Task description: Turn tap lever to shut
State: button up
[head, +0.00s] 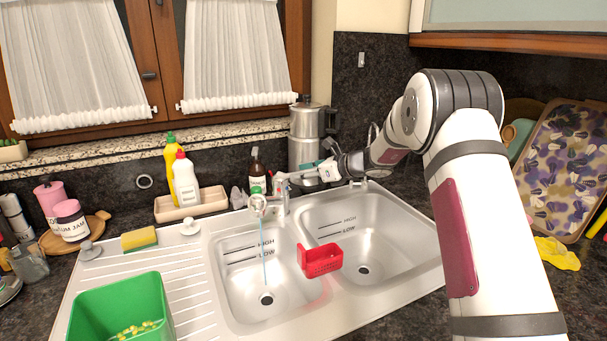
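The tap (286,196) stands at the back of the double sink, between the two bowls. Its spout end (258,204) hangs over the left bowl, and a thin stream of water (264,258) runs from it towards the drain. My gripper (288,178) reaches in from the right and its tip is at the top of the tap. The lever is not clearly distinguishable there from the fingers. I cannot tell whether the gripper touches the lever or whether its fingers are open or shut.
A red caddy (322,261) hangs on the divider between the bowls. A green tub (121,310) stands on the drainboard at front left. Bottles in a tray (192,207), a brown bottle (257,170) and a metal coffee pot (306,137) stand behind the sink, close to the tap.

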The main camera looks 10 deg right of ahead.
grip_shut()
jog(key=shift+d+f+b, duration=0.1)
jog(key=shift+f+b, duration=0.45)
jog(key=shift+b, duration=0.05)
jog(key=shift+s+f+t+y, duration=0.1)
jog(key=shift+t+y, duration=0.3)
